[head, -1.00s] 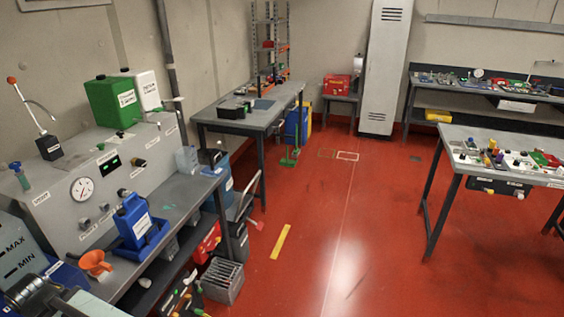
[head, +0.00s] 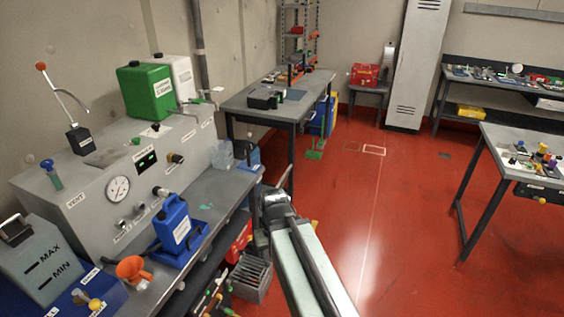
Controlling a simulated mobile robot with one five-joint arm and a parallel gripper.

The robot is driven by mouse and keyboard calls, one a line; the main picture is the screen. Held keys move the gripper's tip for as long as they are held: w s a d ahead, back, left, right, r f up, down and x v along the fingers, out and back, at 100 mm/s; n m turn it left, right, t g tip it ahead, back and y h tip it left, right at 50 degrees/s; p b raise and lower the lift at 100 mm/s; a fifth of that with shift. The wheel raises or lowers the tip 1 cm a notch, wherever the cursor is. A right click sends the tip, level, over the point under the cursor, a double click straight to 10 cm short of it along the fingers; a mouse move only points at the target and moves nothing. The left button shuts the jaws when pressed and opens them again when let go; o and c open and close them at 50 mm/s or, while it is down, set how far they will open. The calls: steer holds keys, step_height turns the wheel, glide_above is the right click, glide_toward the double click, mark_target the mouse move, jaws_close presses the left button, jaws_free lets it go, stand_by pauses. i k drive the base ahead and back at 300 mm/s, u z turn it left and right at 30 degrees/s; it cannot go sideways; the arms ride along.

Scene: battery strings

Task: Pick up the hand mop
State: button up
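I cannot pick out a hand mop with certainty. A green long-handled tool (head: 316,142) stands on the floor at the right end of the back-left table; it is too small to tell whether it is a mop. My arm reaches up from the bottom middle of the head view. My gripper (head: 268,200) is at its far end, beside the front edge of the left bench, well short of the green tool. Its fingers do not show clearly, and I see nothing held in it. My arm hides part of the floor by the bench.
The left bench holds a grey console with a gauge (head: 118,189), a green can (head: 146,92), a blue jug (head: 173,222) and an orange funnel (head: 132,269). A grey crate (head: 250,277) stands below. Another table (head: 525,135) stands right. Red floor between is clear.

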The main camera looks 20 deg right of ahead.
mark_target(249, 167)
steer(key=z, duration=0.15)
steer(key=i, duration=1)
steer(key=u, duration=0.1)
